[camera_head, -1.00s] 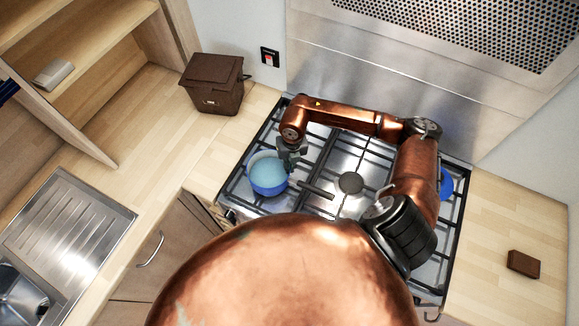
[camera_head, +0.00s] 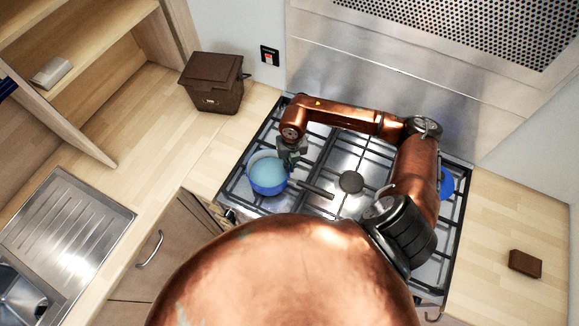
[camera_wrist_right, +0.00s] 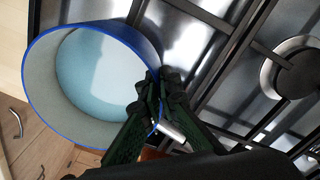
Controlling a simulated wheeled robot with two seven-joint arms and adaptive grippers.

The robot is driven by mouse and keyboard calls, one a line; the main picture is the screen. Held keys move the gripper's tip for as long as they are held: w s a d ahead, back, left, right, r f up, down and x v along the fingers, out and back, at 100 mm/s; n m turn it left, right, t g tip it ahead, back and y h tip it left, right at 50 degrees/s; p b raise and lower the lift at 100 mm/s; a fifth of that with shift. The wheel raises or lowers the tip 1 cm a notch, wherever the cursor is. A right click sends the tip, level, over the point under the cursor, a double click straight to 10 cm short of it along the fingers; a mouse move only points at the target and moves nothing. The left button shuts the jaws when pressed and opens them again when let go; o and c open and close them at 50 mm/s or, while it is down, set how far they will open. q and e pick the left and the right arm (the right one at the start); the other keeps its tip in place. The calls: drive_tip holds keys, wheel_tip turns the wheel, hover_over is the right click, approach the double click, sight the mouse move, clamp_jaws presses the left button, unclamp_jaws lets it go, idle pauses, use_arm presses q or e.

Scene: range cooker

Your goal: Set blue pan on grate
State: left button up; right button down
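The blue pan (camera_head: 267,187) has a pale inside and a dark handle pointing right. It is over the front left part of the cooker's black grate (camera_head: 240,196); I cannot tell whether its base touches the bars. My right gripper (camera_head: 291,158) reaches down to the pan's right rim. In the right wrist view the pan (camera_wrist_right: 50,115) fills the left side, and the right gripper's fingertips (camera_wrist_right: 158,88) close together on its rim beside the handle. The pan's underside is hidden. My left gripper is out of view.
Another blue item (camera_head: 446,183) shows partly behind my right arm at the cooker's right. A brown bin (camera_head: 213,83) stands on the left counter, a small brown box (camera_head: 525,263) on the right counter. A steel backsplash rises behind the cooker.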

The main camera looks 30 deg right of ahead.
idle(0.3)
drive_tip(key=c, duration=2.1)
unclamp_jaws()
drive_tip(key=shift+f, duration=0.1)
drive_tip(key=r, duration=1.2)
drive_tip(key=shift+s+d, duration=0.1)
drive_tip(key=shift+d, duration=0.15)
drive_tip(key=shift+a, duration=0.1)
